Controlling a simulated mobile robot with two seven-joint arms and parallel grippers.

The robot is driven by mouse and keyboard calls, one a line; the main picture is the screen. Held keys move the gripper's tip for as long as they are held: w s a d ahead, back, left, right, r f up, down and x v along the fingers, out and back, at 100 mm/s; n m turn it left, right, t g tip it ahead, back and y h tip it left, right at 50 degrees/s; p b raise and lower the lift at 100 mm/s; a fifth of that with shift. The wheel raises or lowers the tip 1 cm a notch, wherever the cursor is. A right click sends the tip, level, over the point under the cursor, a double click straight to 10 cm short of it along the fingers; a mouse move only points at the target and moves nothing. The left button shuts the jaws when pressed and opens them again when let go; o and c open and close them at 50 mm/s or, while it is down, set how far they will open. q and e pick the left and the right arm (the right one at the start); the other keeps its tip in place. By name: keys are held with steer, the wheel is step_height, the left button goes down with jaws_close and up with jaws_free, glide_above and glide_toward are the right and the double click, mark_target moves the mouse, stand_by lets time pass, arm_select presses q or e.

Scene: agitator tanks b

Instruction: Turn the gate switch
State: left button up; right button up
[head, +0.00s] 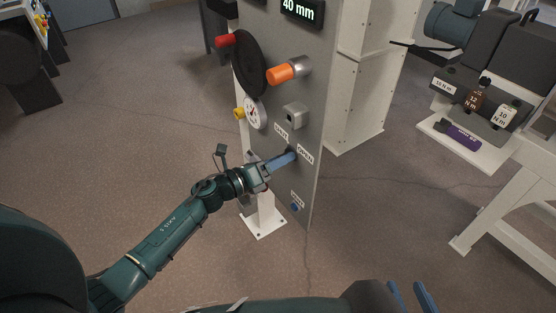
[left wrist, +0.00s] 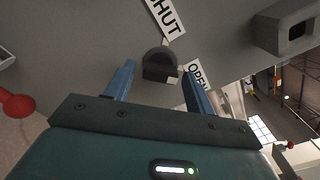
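The gate switch is a dark round knob (left wrist: 160,62) with a pale mark at its lower right, on a grey panel (head: 318,100). In the left wrist view a SHUT label (left wrist: 165,17) is above it and an OPEN label (left wrist: 196,74) is to its right. My left gripper (head: 288,158) is at the panel by these labels, its blue fingers apart on either side of the knob. I cannot tell whether they touch it. The knob is mostly hidden in the head view. My right gripper (head: 411,297) is open and empty at the bottom edge, away from the panel.
Above the switch, the panel carries a grey box (head: 294,115), an orange handle (head: 281,75), a dark handwheel (head: 249,64) and a gauge (head: 256,113). A blue button (head: 295,207) is below. A white bench (head: 492,154) with tools stands right.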

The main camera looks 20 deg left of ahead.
arm_select(q)
steer(key=c, duration=0.9)
steer(key=shift+o, duration=0.2)
steer(key=shift+n, duration=0.4)
arm_select(e)
steer(key=shift+r, duration=0.15)
arm_select(q)
steer(key=n+p, duration=0.6)
steer(key=n, duration=1.1)
steer(key=shift+r+p, duration=0.2)
steer(key=shift+p, duration=0.2)
arm_select(e)
steer(key=shift+w+a+f+g, duration=0.2)
steer(key=shift+w+a+g, duration=0.1)
steer(key=shift+a+g, duration=0.2)
steer(key=shift+w+a+f+g, duration=0.15)
steer(key=shift+w+a+g, duration=0.15)
steer(key=shift+a+g, duration=0.2)
arm_select(q)
steer(key=o, duration=1)
